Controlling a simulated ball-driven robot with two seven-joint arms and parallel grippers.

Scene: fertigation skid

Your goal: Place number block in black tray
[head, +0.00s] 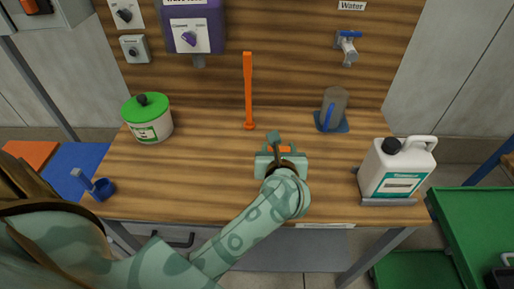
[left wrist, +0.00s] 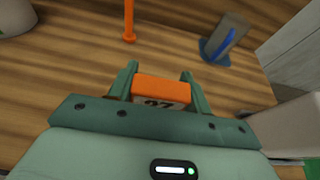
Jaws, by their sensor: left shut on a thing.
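My left gripper (head: 275,142) is over the middle of the wooden bench, shut on an orange number block (head: 284,150). In the left wrist view the number block (left wrist: 162,90) sits between the two green fingers, with dark digits on a pale face partly hidden by the gripper body. I cannot tell whether the block touches the bench. A dark object (head: 497,279) shows at the lower right edge on a green cart; it is cut off, and I cannot tell whether it is the black tray. My right gripper is not in view.
An orange stick (head: 248,90) stands behind the gripper. A grey cylinder with a blue holder (head: 332,108) is back right. A white jug (head: 396,168) stands right, a green-lidded tub (head: 147,118) left, and a blue cup (head: 103,189) front left. The green cart (head: 485,215) is at right.

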